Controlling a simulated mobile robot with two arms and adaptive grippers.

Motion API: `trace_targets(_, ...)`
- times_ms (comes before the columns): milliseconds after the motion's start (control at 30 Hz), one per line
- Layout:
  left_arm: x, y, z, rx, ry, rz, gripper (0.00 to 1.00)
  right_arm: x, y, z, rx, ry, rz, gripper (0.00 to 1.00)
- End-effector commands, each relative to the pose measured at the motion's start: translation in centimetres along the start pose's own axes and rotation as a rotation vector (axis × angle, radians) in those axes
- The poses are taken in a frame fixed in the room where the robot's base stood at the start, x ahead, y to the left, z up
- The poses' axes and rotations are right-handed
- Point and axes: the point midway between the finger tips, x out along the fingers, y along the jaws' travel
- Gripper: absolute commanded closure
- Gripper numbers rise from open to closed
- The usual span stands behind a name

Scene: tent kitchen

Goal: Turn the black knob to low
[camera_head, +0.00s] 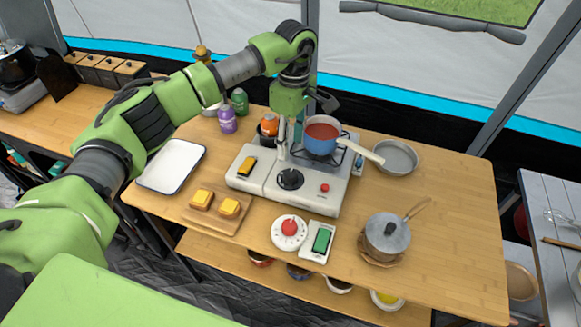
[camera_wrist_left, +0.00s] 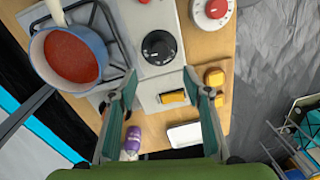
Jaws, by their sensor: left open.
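The black knob (camera_head: 290,179) is on the top front of the white camping stove (camera_head: 318,201). In the left wrist view the knob (camera_wrist_left: 159,47) lies beyond my fingertips, between their lines, with a white pointer mark on it. My left gripper (camera_wrist_left: 159,77) is open and empty, its two green fingers apart. In the head view the left gripper (camera_head: 282,140) hangs fingers-down over the stove, behind the knob and left of the blue pot (camera_head: 321,148). It appears apart from the knob. My right gripper is not in view.
The blue pot of red sauce stands on the burner, its pale handle pointing right. A yellow switch (camera_head: 247,166) is left of the knob. A red-dial timer (camera_head: 289,229) and a green-button box (camera_head: 319,242) stand in front. A lidded pot (camera_head: 386,236) is at right.

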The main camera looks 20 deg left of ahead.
Motion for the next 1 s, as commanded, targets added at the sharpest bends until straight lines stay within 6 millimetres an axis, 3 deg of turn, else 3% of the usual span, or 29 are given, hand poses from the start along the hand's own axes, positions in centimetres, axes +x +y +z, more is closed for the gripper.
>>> trace_targets(300,6.6,-0.1,0.1,-0.002,-0.003,-0.004,0.55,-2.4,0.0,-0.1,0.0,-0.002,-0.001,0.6)
trace_targets(500,9.5,0.0,0.2,-0.001,-0.003,-0.001,0.55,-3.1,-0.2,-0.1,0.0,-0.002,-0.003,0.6)
trace_targets(933,10.7,0.0,0.1,0.0,-0.003,0.002,0.55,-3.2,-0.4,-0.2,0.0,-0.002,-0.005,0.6)
trace_targets(1000,10.7,0.0,0.1,0.0,-0.003,0.002,0.71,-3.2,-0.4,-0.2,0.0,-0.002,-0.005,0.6)
